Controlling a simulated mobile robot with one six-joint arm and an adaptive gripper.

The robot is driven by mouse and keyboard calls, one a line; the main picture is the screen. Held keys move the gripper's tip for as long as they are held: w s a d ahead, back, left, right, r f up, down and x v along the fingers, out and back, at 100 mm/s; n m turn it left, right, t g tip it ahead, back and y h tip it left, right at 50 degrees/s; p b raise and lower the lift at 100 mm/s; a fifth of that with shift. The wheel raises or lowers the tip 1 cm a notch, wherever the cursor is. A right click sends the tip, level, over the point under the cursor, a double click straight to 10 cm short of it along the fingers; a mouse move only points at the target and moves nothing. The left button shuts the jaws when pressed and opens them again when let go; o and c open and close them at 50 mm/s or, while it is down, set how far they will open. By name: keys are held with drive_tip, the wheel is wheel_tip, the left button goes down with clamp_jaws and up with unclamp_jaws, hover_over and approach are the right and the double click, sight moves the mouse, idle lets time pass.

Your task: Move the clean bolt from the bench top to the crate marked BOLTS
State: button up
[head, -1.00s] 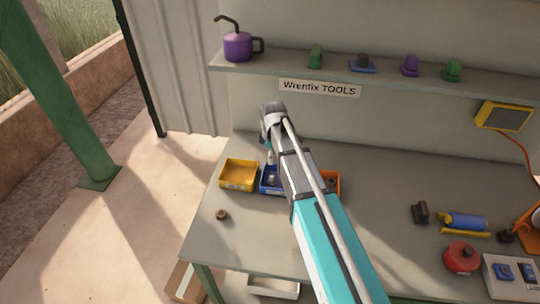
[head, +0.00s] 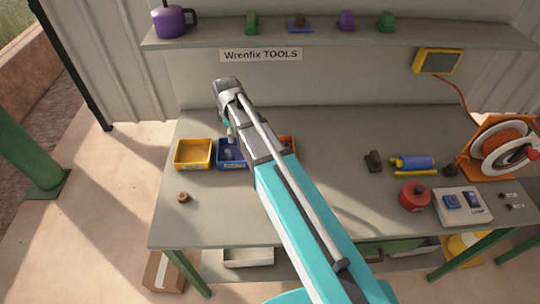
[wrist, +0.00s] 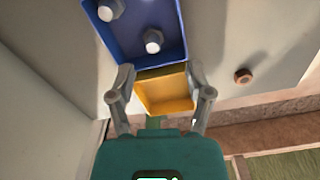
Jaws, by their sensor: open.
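A blue crate (head: 236,163) stands on the bench top (head: 330,200) between a yellow crate (head: 193,165) and a mostly hidden orange crate (head: 290,143). In the wrist view two grey hex-headed bolts (wrist: 153,41) (wrist: 110,9) lie inside the blue crate (wrist: 135,47). I see no bolt lying loose on the bare bench. The crate labels are too small to read. My gripper (wrist: 160,70) is open and empty, its fingers apart over the edge where the blue and yellow crates (wrist: 166,94) meet. In the head view my arm hides most of it.
A brown nut (head: 183,197) sits on the bench at the front left. A red round tin (head: 414,195), a blue cylinder (head: 415,162) and a grey switch box (head: 462,205) stand at the right. A shelf (head: 330,36) runs above the back. The bench's middle right is fairly clear.

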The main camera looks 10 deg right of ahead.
drive_tip(key=s+d+m, duration=1.2)
drive_tip(key=s+m, duration=0.1)
drive_tip(key=s, duration=0.3)
drive_tip(key=shift+s+d, duration=0.15)
drive_tip(key=shift+s, duration=0.05)
